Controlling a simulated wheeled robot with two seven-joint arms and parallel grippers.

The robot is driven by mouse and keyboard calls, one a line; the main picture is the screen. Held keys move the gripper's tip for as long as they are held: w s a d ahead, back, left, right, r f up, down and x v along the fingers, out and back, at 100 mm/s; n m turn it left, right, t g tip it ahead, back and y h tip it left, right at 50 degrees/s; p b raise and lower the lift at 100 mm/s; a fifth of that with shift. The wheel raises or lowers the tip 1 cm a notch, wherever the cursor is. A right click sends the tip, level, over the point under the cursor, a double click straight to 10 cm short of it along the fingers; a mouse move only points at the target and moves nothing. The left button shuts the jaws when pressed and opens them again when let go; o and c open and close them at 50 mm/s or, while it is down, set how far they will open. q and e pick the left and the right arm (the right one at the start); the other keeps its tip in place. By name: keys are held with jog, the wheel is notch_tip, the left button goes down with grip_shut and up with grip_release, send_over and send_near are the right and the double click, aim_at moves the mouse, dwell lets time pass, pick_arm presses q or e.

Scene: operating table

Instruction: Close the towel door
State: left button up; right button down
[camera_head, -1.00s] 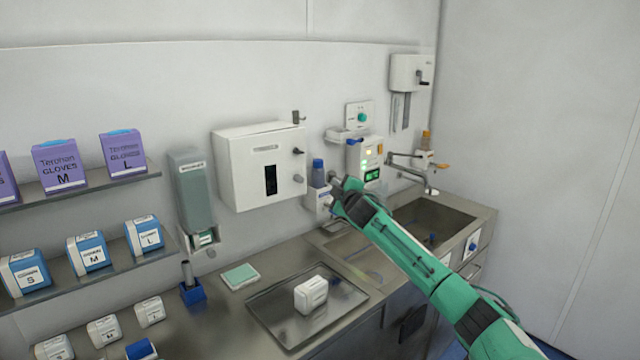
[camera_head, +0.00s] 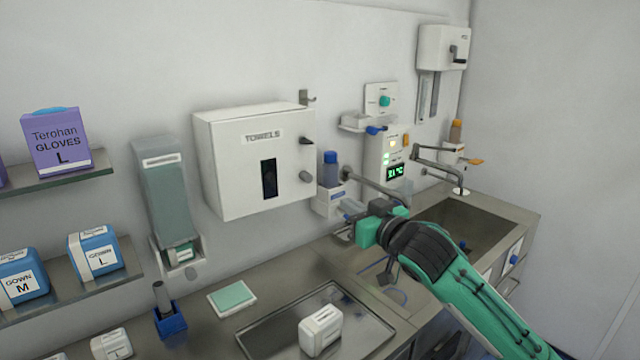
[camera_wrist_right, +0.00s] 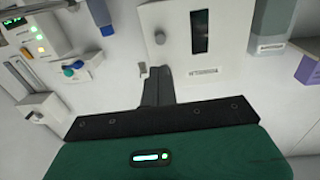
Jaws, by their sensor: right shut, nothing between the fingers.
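The towel dispenser (camera_head: 229,170) is a white wall box labelled TOWELS, with a dark window slot and a round grey knob (camera_head: 306,177) on the right of its front. Its front door looks flush with the box, with no gap that I can see. The dispenser shows upside down in the right wrist view (camera_wrist_right: 222,40). My right gripper (camera_head: 350,211) is to the right of and below the box, apart from it. Its fingers are together and empty, and in the right wrist view (camera_wrist_right: 157,82) they point toward the knob side. My left gripper is not in view.
A blue-capped bottle (camera_head: 331,168) stands close to the right gripper. A soap dispenser (camera_head: 165,195) hangs left of the box. Below are a metal tray (camera_head: 265,345) with a white pack (camera_head: 321,331) and a sink (camera_head: 470,225).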

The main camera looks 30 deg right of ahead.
aim_at(312, 178)
jog(key=w+p, duration=0.4)
jog(key=w, duration=0.8)
jog(key=shift+w+r, duration=0.1)
jog(key=shift+w, duration=0.1)
jog(key=shift+w+p, duration=0.3)
jog(key=shift+w, duration=0.2)
jog(key=shift+w+d, duration=0.1)
jog(key=shift+w+d+p, duration=0.15)
jog(key=shift+w+p, duration=0.1)
jog(key=shift+w, duration=0.3)
jog(key=shift+w+d+p, duration=0.15)
jog(key=shift+w+p, duration=0.05)
jog(key=shift+w, duration=0.35)
jog(key=shift+s+r, duration=0.1)
jog(key=shift+s, duration=0.05)
